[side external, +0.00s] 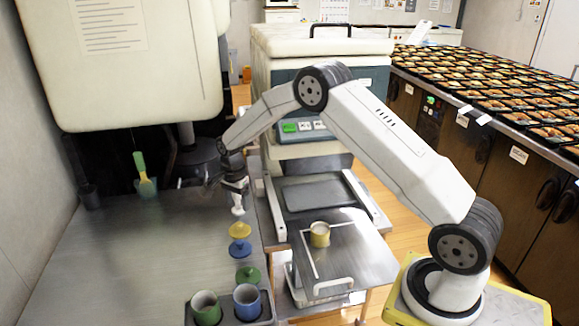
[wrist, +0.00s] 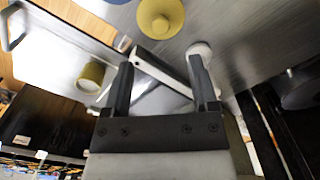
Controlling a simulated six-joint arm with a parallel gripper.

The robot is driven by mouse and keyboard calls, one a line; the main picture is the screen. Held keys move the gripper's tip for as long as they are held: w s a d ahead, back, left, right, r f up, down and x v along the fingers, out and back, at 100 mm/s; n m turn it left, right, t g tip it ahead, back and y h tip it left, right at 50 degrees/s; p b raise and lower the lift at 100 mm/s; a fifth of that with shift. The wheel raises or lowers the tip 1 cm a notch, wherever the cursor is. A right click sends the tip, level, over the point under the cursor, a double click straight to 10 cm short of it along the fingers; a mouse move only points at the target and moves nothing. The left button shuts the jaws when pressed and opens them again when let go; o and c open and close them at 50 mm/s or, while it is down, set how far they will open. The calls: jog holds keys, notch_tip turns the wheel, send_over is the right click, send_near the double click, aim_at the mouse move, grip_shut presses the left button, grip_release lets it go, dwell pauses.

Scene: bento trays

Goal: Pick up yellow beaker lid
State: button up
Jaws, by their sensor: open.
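The yellow beaker lid (side external: 239,230) lies on the metal worktop, with a round knob on top. In the wrist view the yellow lid (wrist: 160,17) is at the top edge, beyond my fingertips and apart from them. My gripper (side external: 237,190) is above the worktop, a little behind the lid in the side view. In the wrist view my gripper (wrist: 162,62) is open, with nothing held between its fingers. The yellow beaker (side external: 320,235) stands on the side table, and it also shows in the wrist view (wrist: 91,76).
A blue lid (side external: 240,248) and a green lid (side external: 248,275) lie in front of the yellow one. A green beaker (side external: 205,307) and a blue beaker (side external: 247,302) stand in a holder. A small white object (side external: 238,210) shows below my gripper. The worktop's left is clear.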

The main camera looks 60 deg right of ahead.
aim_at(239, 223)
jog(key=shift+f, duration=1.35)
jog(key=shift+f, duration=0.1)
jog(key=shift+a+f, duration=0.1)
jog(key=shift+f, duration=2.35)
jog(key=shift+c, duration=0.2)
grip_shut()
